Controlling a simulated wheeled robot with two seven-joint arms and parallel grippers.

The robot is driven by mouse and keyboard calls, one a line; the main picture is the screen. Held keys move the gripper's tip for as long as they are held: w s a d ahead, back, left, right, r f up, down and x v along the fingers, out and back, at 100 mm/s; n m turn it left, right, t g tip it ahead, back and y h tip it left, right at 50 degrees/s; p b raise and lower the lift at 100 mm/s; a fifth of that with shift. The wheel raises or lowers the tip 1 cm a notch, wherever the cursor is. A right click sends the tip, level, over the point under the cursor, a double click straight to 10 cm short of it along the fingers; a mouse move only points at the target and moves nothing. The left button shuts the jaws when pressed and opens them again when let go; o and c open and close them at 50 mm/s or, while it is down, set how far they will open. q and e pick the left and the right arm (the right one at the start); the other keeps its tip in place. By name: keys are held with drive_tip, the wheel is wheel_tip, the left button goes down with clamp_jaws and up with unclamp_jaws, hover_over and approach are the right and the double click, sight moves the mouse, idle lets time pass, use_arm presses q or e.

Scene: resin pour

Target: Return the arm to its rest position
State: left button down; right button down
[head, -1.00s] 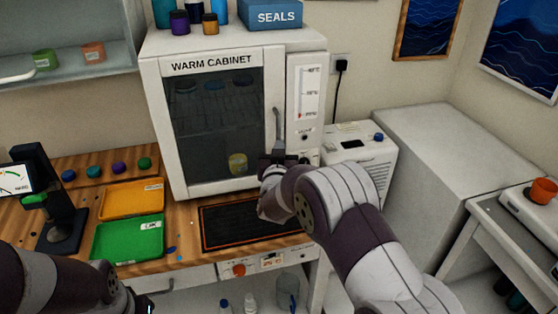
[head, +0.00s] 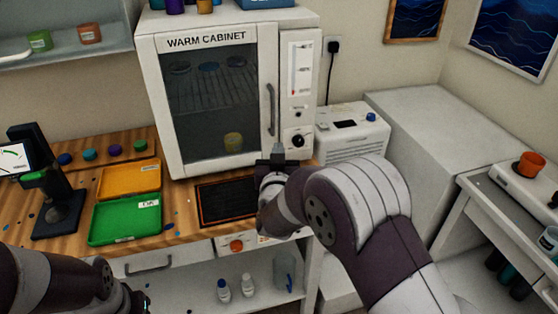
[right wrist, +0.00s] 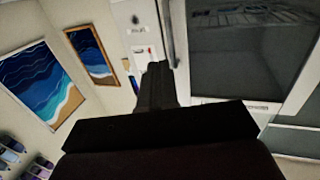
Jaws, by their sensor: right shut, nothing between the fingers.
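My right gripper (head: 277,153) is shut and empty, in front of the lower right part of the warm cabinet (head: 290,20). It also shows in the right wrist view (right wrist: 157,75), its fingers together. The cabinet door (head: 208,95) is shut, with its vertical handle (head: 271,110) above and a little left of the gripper's fingertips. Through the glass a yellowish cup (head: 233,142) stands inside at the bottom. My left arm comes in at the lower left; its gripper's fingers are not clearly visible at the picture's bottom edge.
A black mat (head: 225,203) lies before the cabinet. A green tray (head: 125,221) and an orange tray (head: 130,180) lie left of it. A scale stand (head: 60,210) is further left. A white machine (head: 350,135) stands right of the cabinet. Bottles (head: 224,291) stand on the shelf below.

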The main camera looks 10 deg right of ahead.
drive_tip(key=s+a+f+n+g+y, duration=0.3)
drive_tip(key=s+a+f+g+y, duration=0.25)
drive_tip(key=s+f+g, duration=0.4)
drive_tip(key=s+d+f+g, duration=0.1)
drive_tip(key=s+d+g, duration=0.2)
drive_tip(key=s, duration=0.6)
drive_tip(key=s+d+f+g+p, duration=0.1)
drive_tip(key=s+d+g, duration=0.2)
drive_tip(key=s, duration=0.7)
drive_tip(key=shift+d, duration=0.75)
drive_tip(key=shift+h, duration=0.25)
